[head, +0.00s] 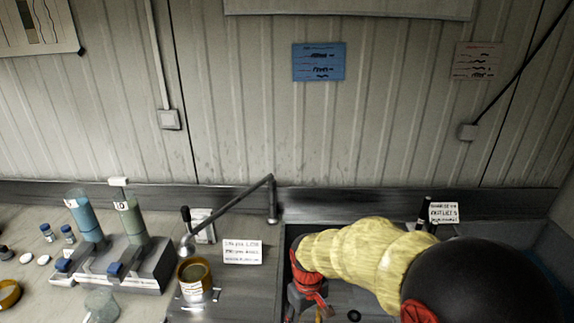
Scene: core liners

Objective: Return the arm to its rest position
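My arm (365,262) comes in from the lower right in a pale yellow ribbed sleeve, with a large black rounded part and red patches. It reaches left over a dark sink-like recess. My gripper (307,304) is at the sleeve's far left end, grey and red, pointing down at the bottom edge of the view. Its fingertips are not clear, so I cannot tell whether it is open or shut, or whether it holds anything.
Left of my gripper are a brown-rimmed labelled cup (194,281), a bent metal lamp-like arm (232,214) and a white card (242,251). Farther left, a grey stand (137,267) holds blue and greenish tubes. A clear beaker (101,304) stands in front. A wall rises behind.

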